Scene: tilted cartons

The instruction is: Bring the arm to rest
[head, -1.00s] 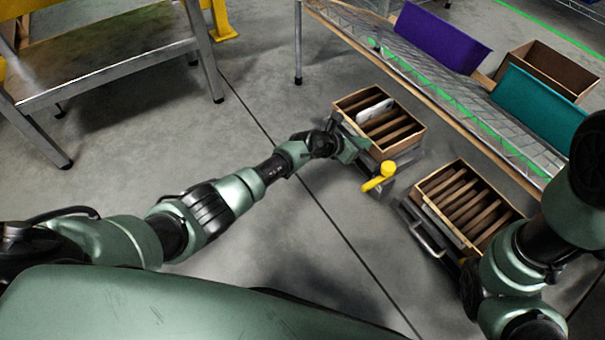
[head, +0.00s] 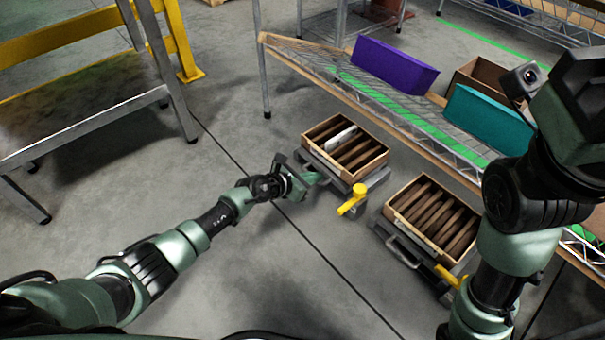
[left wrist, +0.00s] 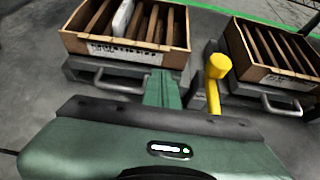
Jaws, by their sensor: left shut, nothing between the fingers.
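My left gripper (head: 312,178) is shut and empty, just in front of the left carton (head: 374,162). In the left wrist view its fingers (left wrist: 161,90) are together in front of that carton's stand. My right arm (head: 525,215) rises at the right of the head view; its fingers cannot be made out. The left carton is a brown slotted box, tilted on a grey stand, with one pale item (head: 341,138) in a slot. A second slotted carton (head: 420,242) stands to its right, with only dividers visible.
A yellow knob (head: 353,199) stands up between the cartons, close to my left gripper. A wire shelf (head: 400,118) behind holds a purple bin (head: 396,66), a teal bin (head: 488,119) and a brown box (head: 478,72). A metal bench (head: 80,120) stands at left. The floor between is clear.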

